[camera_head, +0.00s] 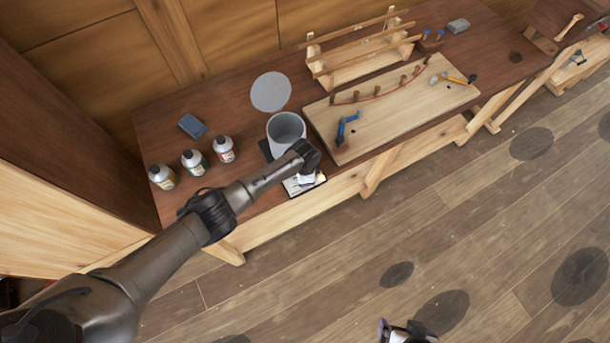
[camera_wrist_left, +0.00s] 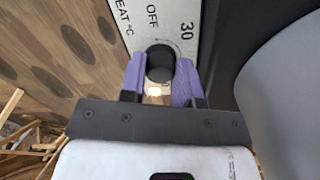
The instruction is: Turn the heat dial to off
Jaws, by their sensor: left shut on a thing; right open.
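The heat dial (camera_wrist_left: 160,62) is a round black knob on a pale panel (camera_wrist_left: 178,20) printed "HEAT °C", "OFF" and "30". My left gripper (camera_wrist_left: 161,84) has its purple fingers on either side of the knob and is shut on it. The dial's pointer mark cannot be made out. In the head view my left arm reaches to the front of the unit below the grey pot (camera_head: 286,126); its wrist hides the dial. My right gripper (camera_head: 402,332) shows at the bottom edge, partly cut off, open and away from the bench.
A grey round lid (camera_head: 271,92) lies behind the pot. Several bottles (camera_head: 194,162) and a blue block (camera_head: 192,126) stand to the left. A pale board (camera_head: 400,115) with pegs, a curved strip and tools lies to the right. The floor in front is open.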

